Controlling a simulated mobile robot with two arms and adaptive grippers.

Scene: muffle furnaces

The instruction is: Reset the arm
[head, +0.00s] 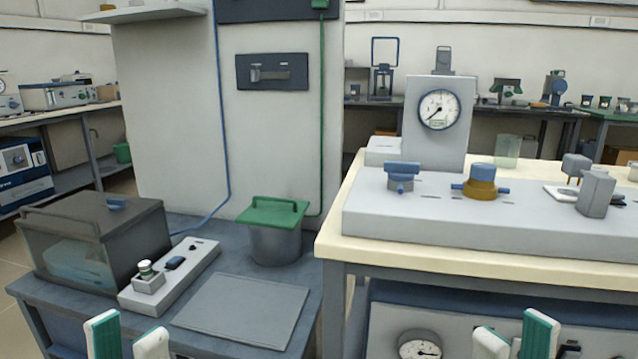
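My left gripper (127,338) shows at the bottom left of the head view. Its two white fingertips with green pads stand apart with nothing between them, so it is open. My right gripper (515,340) shows at the bottom right, its two fingertips also apart and empty. Both are in front of the benches, and their arms are below the picture's edge. No furnace can be clearly made out.
A low dark bench holds a glass-sided box (75,250), a switch panel (170,275), a grey plate (243,310) and a green-lidded pot (275,235). A cream-topped bench (480,255) carries a valve panel (440,222) and a dial gauge (439,109).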

